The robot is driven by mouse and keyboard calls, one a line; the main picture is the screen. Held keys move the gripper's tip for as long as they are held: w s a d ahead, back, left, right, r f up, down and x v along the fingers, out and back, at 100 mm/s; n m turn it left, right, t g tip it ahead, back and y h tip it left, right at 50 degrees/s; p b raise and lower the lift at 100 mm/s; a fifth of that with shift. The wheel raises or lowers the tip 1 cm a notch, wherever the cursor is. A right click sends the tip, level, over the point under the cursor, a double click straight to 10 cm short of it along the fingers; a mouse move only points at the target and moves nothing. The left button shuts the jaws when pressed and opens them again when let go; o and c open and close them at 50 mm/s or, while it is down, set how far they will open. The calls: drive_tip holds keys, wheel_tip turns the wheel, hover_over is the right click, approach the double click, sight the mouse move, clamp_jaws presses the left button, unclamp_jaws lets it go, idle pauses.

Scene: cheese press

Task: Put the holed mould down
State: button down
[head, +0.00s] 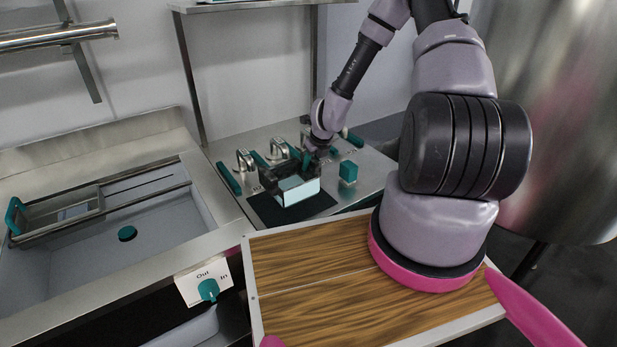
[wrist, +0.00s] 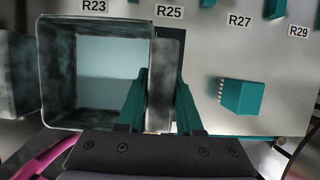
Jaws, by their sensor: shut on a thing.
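The mould (head: 299,190) is a pale, square, open-topped box over the dark mat (head: 262,207) on the steel counter. The wrist view looks down into the mould (wrist: 108,70), at its pale floor and dark mottled walls; I cannot make out holes. My gripper (head: 279,180) is at the mould's rim. In the wrist view my gripper's (wrist: 163,100) teal fingers straddle the mould's right wall, one inside and one outside, shut on it. I cannot tell whether the mould's underside touches the mat or hangs just above it.
A teal block (head: 348,172) stands right of the mat; its toothed edge shows in the wrist view (wrist: 243,96). Teal-handled tools with metal loops (head: 245,160) lie behind. Labels such as R25 (wrist: 169,12) mark the counter. A sink (head: 150,225) is left, a wooden-topped board (head: 320,295) in front.

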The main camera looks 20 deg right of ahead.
sight(310, 173)
drive_tip(key=shift+f, duration=2.15)
drive_tip(key=c, duration=0.6)
unclamp_jaws()
drive_tip(key=shift+f, duration=0.1)
drive_tip(key=shift+o, duration=0.2)
